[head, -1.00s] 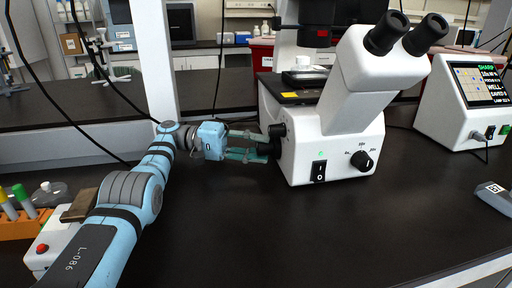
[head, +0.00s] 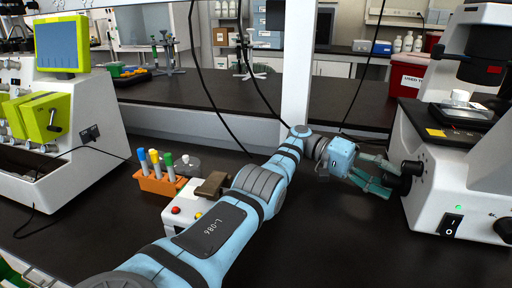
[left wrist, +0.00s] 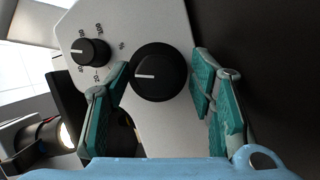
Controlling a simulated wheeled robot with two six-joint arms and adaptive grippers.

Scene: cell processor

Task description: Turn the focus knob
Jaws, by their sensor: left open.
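The white microscope (head: 445,165) stands at the right of the head view, cut off by its edge. Its black focus knob (head: 401,184) sticks out of its left side. In the left wrist view the focus knob (left wrist: 158,72) is a large black disc with a white mark pointing left. My left gripper (head: 382,176) is open, its teal fingers reaching the knob. In the left wrist view the fingers (left wrist: 160,80) lie on either side of the knob; I cannot tell whether they touch it. My right gripper is not in view.
A smaller numbered dial (left wrist: 90,52) sits beside the focus knob. An orange tube rack (head: 160,184) and a small white box with buttons (head: 180,212) stand by my left arm. A white machine with green parts (head: 60,130) is at the left.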

